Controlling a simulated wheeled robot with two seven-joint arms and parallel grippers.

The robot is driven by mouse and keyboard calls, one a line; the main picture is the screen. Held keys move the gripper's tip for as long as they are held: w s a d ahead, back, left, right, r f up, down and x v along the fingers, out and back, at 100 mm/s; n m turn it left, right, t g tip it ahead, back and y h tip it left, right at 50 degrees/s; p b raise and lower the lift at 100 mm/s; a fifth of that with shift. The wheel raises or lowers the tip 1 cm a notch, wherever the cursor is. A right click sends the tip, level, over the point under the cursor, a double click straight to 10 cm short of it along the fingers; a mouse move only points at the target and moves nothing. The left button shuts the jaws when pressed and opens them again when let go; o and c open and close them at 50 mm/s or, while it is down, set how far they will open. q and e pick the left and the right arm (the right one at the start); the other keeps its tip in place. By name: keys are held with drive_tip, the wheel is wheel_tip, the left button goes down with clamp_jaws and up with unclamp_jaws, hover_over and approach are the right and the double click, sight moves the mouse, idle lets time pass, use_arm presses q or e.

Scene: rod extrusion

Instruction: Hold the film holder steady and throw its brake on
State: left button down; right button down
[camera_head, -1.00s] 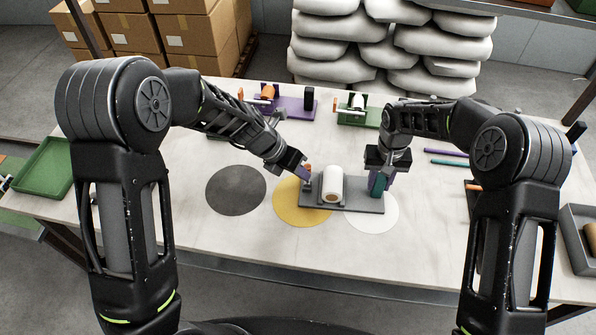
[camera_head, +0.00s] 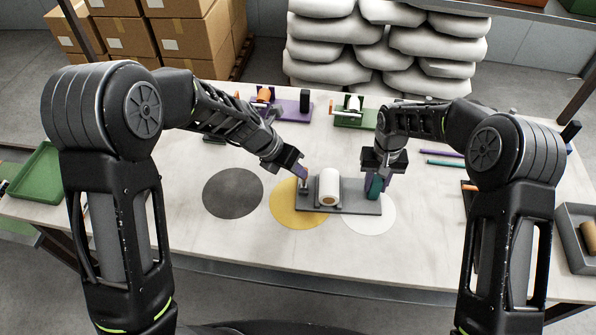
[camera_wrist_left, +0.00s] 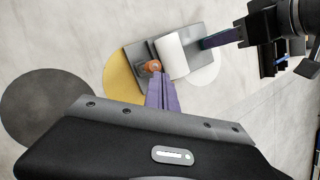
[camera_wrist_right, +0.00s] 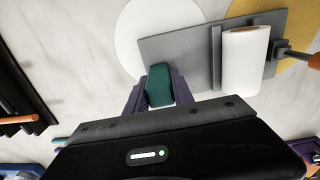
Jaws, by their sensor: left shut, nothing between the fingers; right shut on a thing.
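The film holder is a grey base plate (camera_head: 352,208) with a white film roll (camera_head: 330,186) on it, lying across the yellow and white discs. Its orange-tipped brake lever (camera_wrist_left: 152,66) is at the roll's left end; in the right wrist view its orange tip (camera_wrist_right: 315,62) is at the edge. My left gripper (camera_head: 304,175) is shut and empty, its purple fingertips right at the lever tip; whether they touch I cannot tell. My right gripper (camera_wrist_right: 157,90) is shut on the holder's green post (camera_wrist_right: 159,84) at the plate's right end. In the head view the orange tip is hidden.
A dark grey disc (camera_head: 233,193) lies left of the yellow disc (camera_head: 290,212); the white disc (camera_head: 385,215) is under the plate's right side. Purple (camera_head: 290,108) and green (camera_head: 350,118) holders stand behind. A green tray (camera_head: 38,172) is far left. The front table strip is clear.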

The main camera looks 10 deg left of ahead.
use_arm(q)
drive_tip(key=s+a+r, duration=0.3)
drive_tip(key=s+r, duration=0.2)
drive_tip(key=r, duration=0.4)
drive_tip(key=shift+s+r, duration=0.3)
drive_tip(key=shift+r, duration=0.05)
drive_tip(key=shift+a, duration=0.1)
idle(0.5)
use_arm(e)
drive_tip(key=c, duration=1)
unclamp_jaws()
drive_tip(key=shift+o, duration=0.5)
drive_tip(key=o, duration=0.4)
